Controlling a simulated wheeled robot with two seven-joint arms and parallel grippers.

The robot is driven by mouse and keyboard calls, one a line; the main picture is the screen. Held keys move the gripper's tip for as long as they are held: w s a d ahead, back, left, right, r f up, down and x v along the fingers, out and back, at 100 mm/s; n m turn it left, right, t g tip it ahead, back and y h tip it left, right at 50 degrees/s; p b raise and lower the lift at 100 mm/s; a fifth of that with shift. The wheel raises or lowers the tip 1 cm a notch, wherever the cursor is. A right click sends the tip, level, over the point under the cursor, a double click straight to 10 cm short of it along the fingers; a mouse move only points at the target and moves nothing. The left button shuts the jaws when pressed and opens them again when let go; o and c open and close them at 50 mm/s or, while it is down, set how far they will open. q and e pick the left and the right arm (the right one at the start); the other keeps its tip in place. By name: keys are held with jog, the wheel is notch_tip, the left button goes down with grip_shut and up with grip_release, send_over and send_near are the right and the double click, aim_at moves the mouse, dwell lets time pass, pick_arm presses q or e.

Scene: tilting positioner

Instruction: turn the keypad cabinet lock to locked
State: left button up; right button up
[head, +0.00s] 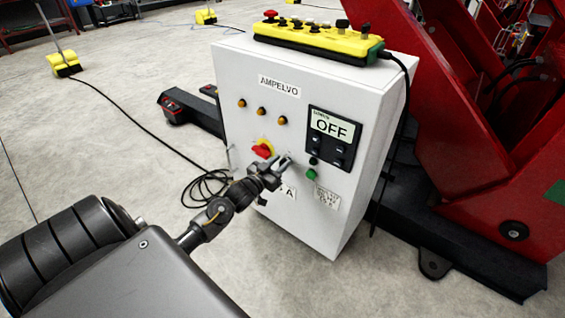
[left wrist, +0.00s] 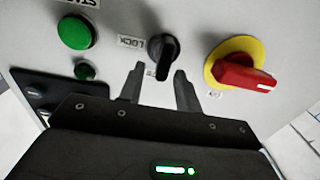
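The white cabinet (head: 235,110) carries a keypad panel (head: 332,138) with a display reading OFF. In the left wrist view, the lock is a black knob (left wrist: 163,50) beside a label reading LOCK (left wrist: 131,42), which appears upside down. The knob's handle points toward the bottom of that view. My left gripper (head: 284,164) is at the cabinet front; in the left wrist view its two fingers (left wrist: 158,84) are apart, with the knob just beyond and between their tips. Contact cannot be told. The head view mostly hides the knob behind the gripper. My right gripper is not in view.
A red rotary switch on a yellow plate (head: 262,149) and a green button (head: 311,174) flank the lock. A yellow control box (head: 318,41) lies on top of the cabinet. The large red machine (head: 460,150) stands at right. A black cable (head: 125,105) crosses the floor.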

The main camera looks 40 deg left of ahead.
pick_arm(q)
jog(key=shift+w, duration=0.85)
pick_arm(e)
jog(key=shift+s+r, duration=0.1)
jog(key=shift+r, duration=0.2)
pick_arm(q)
jog(key=shift+c, duration=0.3)
grip_shut()
